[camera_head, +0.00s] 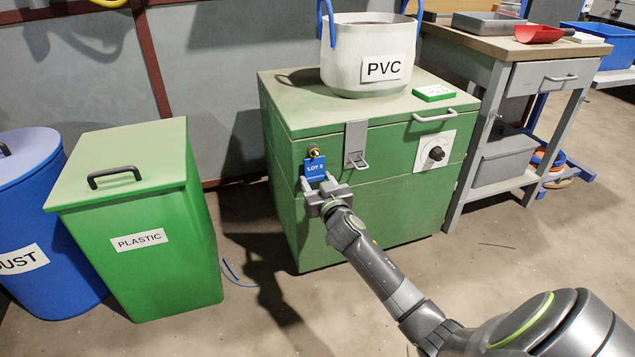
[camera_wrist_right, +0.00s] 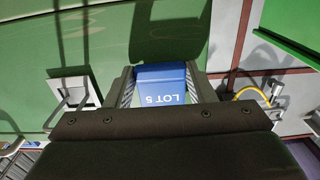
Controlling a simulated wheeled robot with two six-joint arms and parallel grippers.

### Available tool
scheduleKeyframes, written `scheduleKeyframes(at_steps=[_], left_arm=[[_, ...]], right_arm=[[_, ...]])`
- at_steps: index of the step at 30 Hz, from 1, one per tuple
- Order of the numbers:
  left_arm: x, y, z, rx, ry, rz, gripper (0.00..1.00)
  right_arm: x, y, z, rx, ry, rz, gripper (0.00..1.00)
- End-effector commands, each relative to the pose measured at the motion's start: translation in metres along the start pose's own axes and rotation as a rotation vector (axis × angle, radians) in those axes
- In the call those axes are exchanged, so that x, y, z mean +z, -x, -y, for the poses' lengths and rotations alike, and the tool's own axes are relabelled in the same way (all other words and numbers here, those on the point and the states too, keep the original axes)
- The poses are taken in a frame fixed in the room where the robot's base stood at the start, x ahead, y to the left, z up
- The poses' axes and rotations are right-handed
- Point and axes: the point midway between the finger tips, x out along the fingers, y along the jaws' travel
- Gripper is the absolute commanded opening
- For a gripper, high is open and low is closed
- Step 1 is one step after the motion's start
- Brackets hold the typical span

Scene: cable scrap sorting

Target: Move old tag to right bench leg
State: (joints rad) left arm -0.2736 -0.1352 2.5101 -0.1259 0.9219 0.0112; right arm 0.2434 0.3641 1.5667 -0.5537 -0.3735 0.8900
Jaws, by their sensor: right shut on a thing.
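The old tag is a small blue plate (camera_head: 315,168) marked "LOT 5". It is at the left of the green cabinet's front (camera_head: 385,200), just under a small brass-coloured fitting (camera_head: 314,152). I cannot tell whether it still hangs on that fitting. My right gripper (camera_head: 320,184) is shut on the tag's lower part; in the right wrist view the tag (camera_wrist_right: 163,84) sits between both fingers. The workbench's right front leg (camera_head: 562,135) is grey and stands at the right, away from the gripper. Its left front leg (camera_head: 478,145) is nearer the cabinet. My left gripper is not in view.
A white PVC bag (camera_head: 345,75) and a green-edged card (camera_head: 433,92) rest on the cabinet. A latch (camera_head: 356,142), handle and black knob (camera_head: 437,154) project from its front. A green PLASTIC bin (camera_head: 150,270) stands left. Floor before the workbench is mostly clear.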

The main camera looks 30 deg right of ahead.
Motion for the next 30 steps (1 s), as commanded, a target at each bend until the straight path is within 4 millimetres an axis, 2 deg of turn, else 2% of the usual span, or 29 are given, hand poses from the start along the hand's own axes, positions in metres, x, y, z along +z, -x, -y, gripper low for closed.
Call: scheduleKeyframes(at_steps=[17,30], left_arm=[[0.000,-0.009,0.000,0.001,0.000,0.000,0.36],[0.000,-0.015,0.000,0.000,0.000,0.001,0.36]], right_arm=[[-0.012,0.000,0.000,0.000,0.000,0.000,0.37],[-0.015,0.020,0.001,-0.002,0.000,-0.003,0.37]])
